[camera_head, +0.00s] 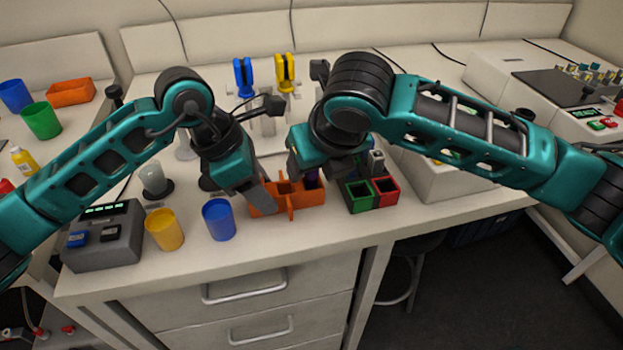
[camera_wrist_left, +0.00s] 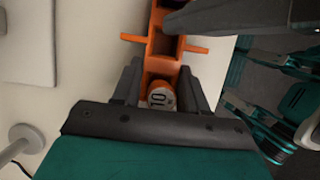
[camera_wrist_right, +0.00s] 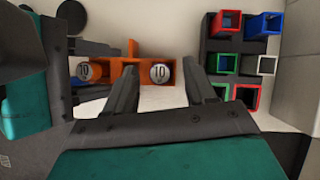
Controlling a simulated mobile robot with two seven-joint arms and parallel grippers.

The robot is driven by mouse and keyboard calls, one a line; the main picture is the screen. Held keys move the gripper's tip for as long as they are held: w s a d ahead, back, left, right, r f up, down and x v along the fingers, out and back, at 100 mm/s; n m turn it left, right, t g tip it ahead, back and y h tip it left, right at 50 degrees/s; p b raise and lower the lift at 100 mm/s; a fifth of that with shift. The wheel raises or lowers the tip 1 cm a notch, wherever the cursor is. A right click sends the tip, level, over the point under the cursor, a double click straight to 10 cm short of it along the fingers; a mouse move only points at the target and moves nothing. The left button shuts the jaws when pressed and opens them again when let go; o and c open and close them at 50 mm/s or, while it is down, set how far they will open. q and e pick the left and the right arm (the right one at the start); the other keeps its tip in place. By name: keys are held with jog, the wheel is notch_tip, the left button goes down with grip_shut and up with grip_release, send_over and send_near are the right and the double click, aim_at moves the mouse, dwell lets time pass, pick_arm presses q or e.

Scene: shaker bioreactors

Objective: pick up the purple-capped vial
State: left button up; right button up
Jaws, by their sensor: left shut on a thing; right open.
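An orange rack (camera_head: 284,214) stands near the bench's front edge, with a vial at each end. A purple part (camera_head: 312,179) shows at its right end, the purple-capped vial. In the right wrist view, the top of this vial (camera_wrist_right: 160,72) lies between the open fingers of my right gripper (camera_wrist_right: 163,82), apart from both. My left gripper (camera_head: 266,196) is shut at the rack's left end on the other vial (camera_wrist_left: 161,97), whose white top is marked 10. This vial's top also shows in the right wrist view (camera_wrist_right: 86,71).
Green (camera_head: 360,197) and red (camera_head: 385,190) square holders stand just right of the rack. A blue cup (camera_head: 219,220) and a yellow cup (camera_head: 164,230) stand left of it, with a grey device (camera_head: 104,240) further left. My two arms are close together over the rack.

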jog(key=shift+c, duration=0.3)
grip_shut()
dwell(0.4)
notch_tip(320, 180, up, 10)
dwell(0.4)
pick_arm(q)
jog(key=o, duration=1.2)
jog(key=shift+c, duration=0.2)
